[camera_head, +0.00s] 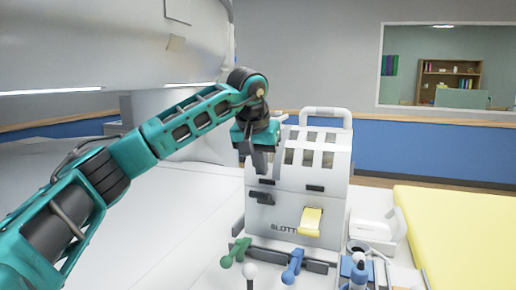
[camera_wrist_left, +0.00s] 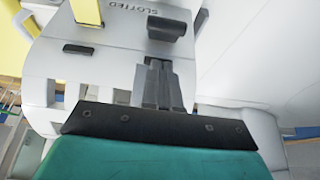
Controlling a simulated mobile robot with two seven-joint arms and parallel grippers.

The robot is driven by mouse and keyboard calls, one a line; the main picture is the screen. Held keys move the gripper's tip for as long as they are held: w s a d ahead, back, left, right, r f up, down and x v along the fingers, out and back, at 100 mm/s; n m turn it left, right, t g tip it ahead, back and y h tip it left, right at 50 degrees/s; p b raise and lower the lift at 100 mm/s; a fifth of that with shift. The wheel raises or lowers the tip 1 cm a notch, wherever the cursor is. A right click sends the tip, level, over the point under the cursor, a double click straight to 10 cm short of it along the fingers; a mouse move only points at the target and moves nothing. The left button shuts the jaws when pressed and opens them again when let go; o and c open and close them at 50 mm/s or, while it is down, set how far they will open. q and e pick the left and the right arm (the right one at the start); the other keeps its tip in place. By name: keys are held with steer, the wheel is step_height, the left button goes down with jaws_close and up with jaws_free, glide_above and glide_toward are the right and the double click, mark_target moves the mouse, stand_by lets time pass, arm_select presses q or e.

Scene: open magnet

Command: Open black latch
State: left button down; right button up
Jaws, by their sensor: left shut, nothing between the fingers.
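The black latch (camera_head: 262,197) sticks out from the left part of the front of a white box (camera_head: 290,212) marked "SLOTTED". It also shows in the left wrist view (camera_wrist_left: 167,28), near the top, as a dark rounded block. My left gripper (camera_head: 261,166) is at the box's upper left front, above the black latch and apart from it. In the left wrist view its fingers (camera_wrist_left: 157,64) are together and empty, pointing toward the latch. My right gripper is in neither view.
A yellow latch (camera_head: 311,221) is on the box's front, right of the black one. Green (camera_head: 236,252), white (camera_head: 249,271) and blue (camera_head: 293,266) handles stand in front. A yellow pad (camera_head: 440,225) lies at right. The white surface left of the box is clear.

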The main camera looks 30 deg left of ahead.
mark_target(258, 195)
arm_select(q)
steer(key=shift+s+d+f, duration=0.1)
steer(key=shift+s+f, duration=0.2)
steer(key=shift+f, duration=0.3)
steer(key=shift+s+f, duration=0.25)
steer(key=shift+f, duration=0.35)
steer(key=shift+s+f, duration=0.15)
steer(key=shift+f, duration=0.2)
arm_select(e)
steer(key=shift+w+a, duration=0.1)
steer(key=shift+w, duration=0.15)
arm_select(q)
steer(key=shift+b, duration=0.3)
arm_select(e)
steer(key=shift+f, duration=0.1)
arm_select(q)
steer(key=shift+s+d+f+t+b, duration=0.1)
steer(key=shift+s+f+t+b, duration=0.05)
steer(key=shift+f+t+b, duration=0.2)
steer(key=shift+s+r, duration=0.1)
steer(key=shift+s, duration=0.05)
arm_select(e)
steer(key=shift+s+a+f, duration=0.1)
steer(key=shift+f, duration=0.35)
